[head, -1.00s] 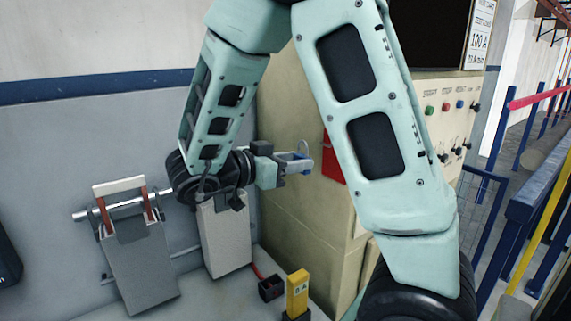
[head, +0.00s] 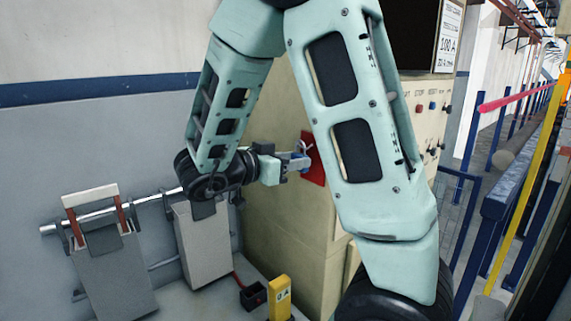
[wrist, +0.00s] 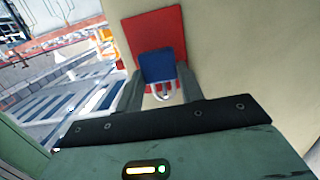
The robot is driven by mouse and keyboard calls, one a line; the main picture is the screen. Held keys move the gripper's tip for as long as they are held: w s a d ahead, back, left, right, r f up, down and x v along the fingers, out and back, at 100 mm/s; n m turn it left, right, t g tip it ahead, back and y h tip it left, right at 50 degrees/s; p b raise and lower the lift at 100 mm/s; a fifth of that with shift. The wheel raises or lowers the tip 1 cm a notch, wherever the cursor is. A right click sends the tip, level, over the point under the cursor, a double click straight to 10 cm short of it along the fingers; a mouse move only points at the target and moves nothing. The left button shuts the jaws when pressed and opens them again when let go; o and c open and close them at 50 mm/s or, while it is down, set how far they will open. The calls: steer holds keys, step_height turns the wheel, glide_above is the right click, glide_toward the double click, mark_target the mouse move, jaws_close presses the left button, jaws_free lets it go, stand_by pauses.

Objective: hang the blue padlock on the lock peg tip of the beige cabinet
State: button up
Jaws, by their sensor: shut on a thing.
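My gripper (head: 300,164) is at the side face of the beige cabinet (head: 283,215), in front of a red plate (head: 315,170). It is shut on the blue padlock, which is small and partly hidden by the fingers in the head view. In the wrist view the padlock's blue body (wrist: 157,66) sits between the two fingers, with the red plate (wrist: 155,28) behind it. Its pale metal shackle (wrist: 164,93) shows on the near side of the body.
Two grey plating racks (head: 117,275) hang from a metal rail (head: 152,199) on the left. A yellow post (head: 279,298) stands low before the cabinet. Blue railings (head: 500,210) run along the right. My arm hides part of the cabinet front.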

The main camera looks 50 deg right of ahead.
steer(key=shift+s+d+f, duration=0.15)
steer(key=shift+d+f, duration=0.15)
steer(key=shift+d, duration=0.2)
steer(key=shift+s+d+f, duration=0.1)
steer(key=shift+d+f, duration=0.2)
steer(key=shift+d, duration=0.2)
steer(key=o, duration=1.1)
steer(key=shift+a, duration=0.1)
steer(key=shift+b+v, duration=2.9)
steer(key=shift+v, duration=5.7)
